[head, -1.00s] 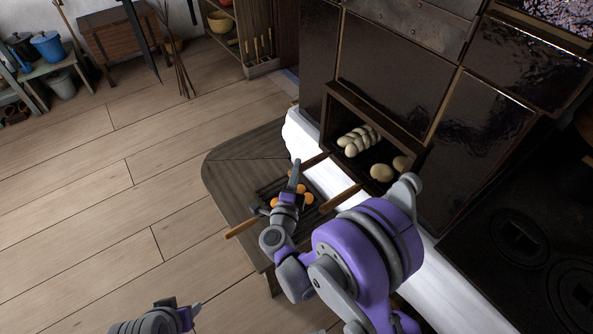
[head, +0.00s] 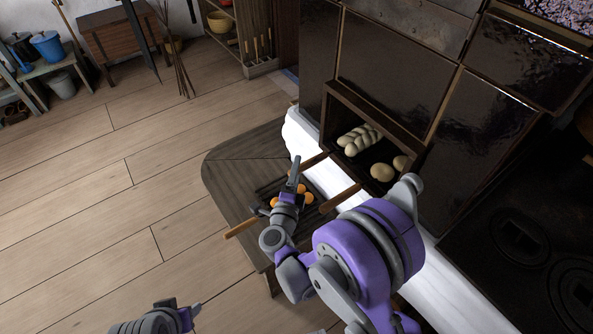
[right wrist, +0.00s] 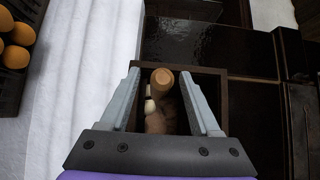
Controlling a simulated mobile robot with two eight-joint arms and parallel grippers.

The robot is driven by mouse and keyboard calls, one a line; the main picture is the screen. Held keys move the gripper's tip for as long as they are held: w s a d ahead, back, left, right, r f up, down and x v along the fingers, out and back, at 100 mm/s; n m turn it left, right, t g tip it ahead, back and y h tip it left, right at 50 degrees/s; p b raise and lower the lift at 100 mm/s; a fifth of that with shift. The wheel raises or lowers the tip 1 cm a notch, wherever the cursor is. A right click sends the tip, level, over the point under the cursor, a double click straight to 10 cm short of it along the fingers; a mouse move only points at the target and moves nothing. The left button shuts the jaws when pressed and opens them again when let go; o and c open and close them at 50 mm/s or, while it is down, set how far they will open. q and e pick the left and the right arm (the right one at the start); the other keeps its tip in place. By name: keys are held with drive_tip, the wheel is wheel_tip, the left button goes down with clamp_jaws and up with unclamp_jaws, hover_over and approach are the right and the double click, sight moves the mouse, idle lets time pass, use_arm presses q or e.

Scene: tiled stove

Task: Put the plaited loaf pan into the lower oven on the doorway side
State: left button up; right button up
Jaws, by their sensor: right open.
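The plaited loaf (head: 360,139) lies pale in a dark open compartment of the tiled stove; its pan is mostly hidden in shadow. A wooden handle (head: 314,161) sticks out of that compartment on the loaf's side. My right gripper (head: 295,171) is just in front of this handle, over the bench edge. In the right wrist view my right gripper (right wrist: 161,74) is open, with the round wooden handle end (right wrist: 162,79) between its fingers, not gripped. My left gripper (head: 181,312) is low at the bottom edge, away from the stove; its opening is unclear.
Round loaves (head: 381,172) sit beside the plait, with a second handle (head: 340,198) projecting. A dark tray with orange rolls (head: 304,198) lies on the wooden bench (head: 232,165). A white ledge (head: 300,140) runs along the stove. The floor at left is clear.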

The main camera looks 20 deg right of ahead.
drive_tip(key=v, duration=1.1)
drive_tip(key=shift+b, duration=0.35)
drive_tip(key=shift+w, duration=0.1)
drive_tip(key=s+a+b, duration=0.1)
drive_tip(key=s+a, duration=0.2)
drive_tip(key=a, duration=0.5)
drive_tip(key=shift+a, duration=0.2)
